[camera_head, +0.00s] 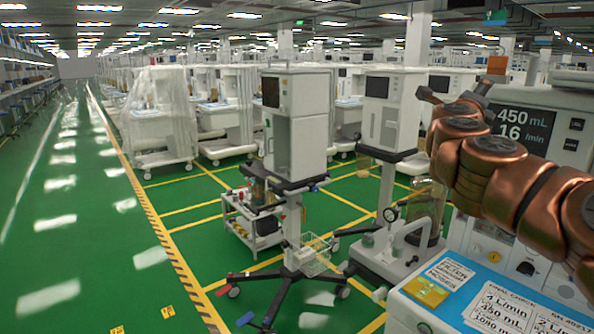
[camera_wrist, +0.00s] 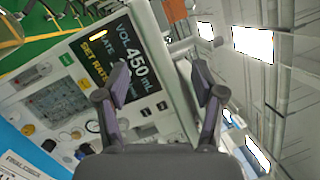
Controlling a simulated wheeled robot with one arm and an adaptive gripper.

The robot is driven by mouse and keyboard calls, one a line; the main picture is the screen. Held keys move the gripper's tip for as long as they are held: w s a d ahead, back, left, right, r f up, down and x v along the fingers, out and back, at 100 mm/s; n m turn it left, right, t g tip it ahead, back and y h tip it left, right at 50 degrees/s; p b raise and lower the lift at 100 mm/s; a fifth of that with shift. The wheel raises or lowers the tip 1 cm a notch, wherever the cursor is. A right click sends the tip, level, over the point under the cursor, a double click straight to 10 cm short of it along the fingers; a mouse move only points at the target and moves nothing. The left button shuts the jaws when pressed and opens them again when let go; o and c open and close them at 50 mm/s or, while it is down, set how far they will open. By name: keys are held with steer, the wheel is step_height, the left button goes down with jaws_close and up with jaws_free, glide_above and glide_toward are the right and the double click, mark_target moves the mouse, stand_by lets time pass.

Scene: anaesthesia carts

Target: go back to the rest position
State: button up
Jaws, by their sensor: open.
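My gripper (camera_wrist: 155,84) shows in the wrist view with its two dark fingers spread apart and nothing between them. Behind the fingers is the anaesthesia cart, tilted in this view, with its dark display (camera_wrist: 122,68) reading 450 mL. In the head view my copper-coloured arm reaches in from the right edge, in front of the same cart's display (camera_head: 522,127). My arm hides part of the cart's front.
The cart's blue worktop (camera_head: 450,268) holds printed cards and a yellow pad (camera_head: 426,291) at lower right. A wheeled stand (camera_head: 297,130) with a white unit is in the middle. Wrapped carts (camera_head: 158,110) line the back. The green aisle (camera_head: 75,220) at left is clear.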

steer(key=s+a+r+n+t+y+p, duration=0.1)
steer(key=a+r+n+t+y, duration=0.15)
steer(key=a+n+y, duration=0.75)
steer(key=s+a+r+n+t+y, duration=0.15)
steer(key=a+n+t+y, duration=0.45)
steer(key=a, duration=0.8)
steer(key=s+a+f+n+g+y+p, duration=0.2)
steer(key=s+a+f+n+g+y, duration=0.35)
steer(key=a+f+n+g, duration=0.55)
steer(key=s+f+n+g+h, duration=0.2)
steer(key=s+f+g, duration=0.1)
steer(key=s+f, duration=0.6)
steer(key=s+f+n+g+h, duration=0.1)
steer(key=s+f+g+h, duration=0.15)
steer(key=s+f, duration=0.7)
steer(key=s+d+f+g+h+p, duration=0.1)
steer(key=s+d+f+g, duration=0.3)
steer(key=s, duration=0.5)
steer(key=s+d+f+g+h, duration=0.2)
steer(key=s+d+f+g, duration=0.2)
steer(key=s+d+f, duration=0.3)
steer(key=shift+s+f+p, duration=0.4)
steer(key=shift+s+f, duration=0.25)
steer(key=shift+s, duration=0.5)
